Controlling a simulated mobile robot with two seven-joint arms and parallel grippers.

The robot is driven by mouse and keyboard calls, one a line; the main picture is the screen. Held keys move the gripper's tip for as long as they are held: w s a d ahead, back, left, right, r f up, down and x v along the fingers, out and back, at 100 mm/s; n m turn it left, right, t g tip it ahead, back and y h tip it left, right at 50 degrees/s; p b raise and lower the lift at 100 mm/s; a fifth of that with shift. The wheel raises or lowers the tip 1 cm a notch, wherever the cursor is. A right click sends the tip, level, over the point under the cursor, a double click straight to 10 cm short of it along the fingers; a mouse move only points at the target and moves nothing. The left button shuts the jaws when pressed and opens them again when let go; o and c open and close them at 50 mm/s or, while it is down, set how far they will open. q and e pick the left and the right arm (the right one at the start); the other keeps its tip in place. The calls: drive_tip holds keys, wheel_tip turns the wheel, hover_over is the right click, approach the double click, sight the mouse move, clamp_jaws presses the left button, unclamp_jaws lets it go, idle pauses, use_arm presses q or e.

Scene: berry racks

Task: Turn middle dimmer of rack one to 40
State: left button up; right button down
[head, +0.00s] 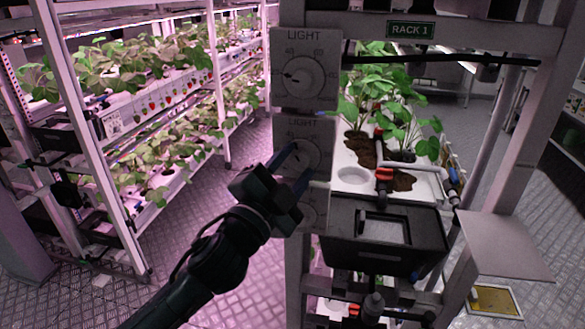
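The sign RACK 1 (410,29) hangs on the frame at top right. On the post left of it is a column of grey LIGHT dimmer panels. The top dimmer knob (302,76) is clear to see, with its mark pointing left. The middle dimmer knob (308,157) sits below it, partly covered by my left gripper (301,161). My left gripper's two blue fingers stand apart on either side of this knob. I cannot tell whether they press on it. The knob's mark is hidden. The bottom dimmer (309,212) is mostly hidden behind my gripper. My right gripper is out of view.
A black box (384,236) and a grey shelf plate (505,246) stick out right of the dimmers. Behind them is a white planting tray (352,179) with green plants. Another plant rack (190,105) stands at left. The floor between the racks is clear.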

use_arm(q)
drive_tip(key=shift+o, duration=0.6)
drive_tip(key=shift+s+f, duration=0.1)
drive_tip(key=shift+s+a+f, duration=0.15)
drive_tip(key=shift+s+a, duration=0.05)
drive_tip(key=shift+s, duration=0.05)
drive_tip(key=b+v, duration=0.3)
drive_tip(key=v, duration=0.9)
drive_tip(key=shift+s+b, duration=0.15)
drive_tip(key=shift+b, duration=0.2)
drive_tip(key=shift+a, duration=0.1)
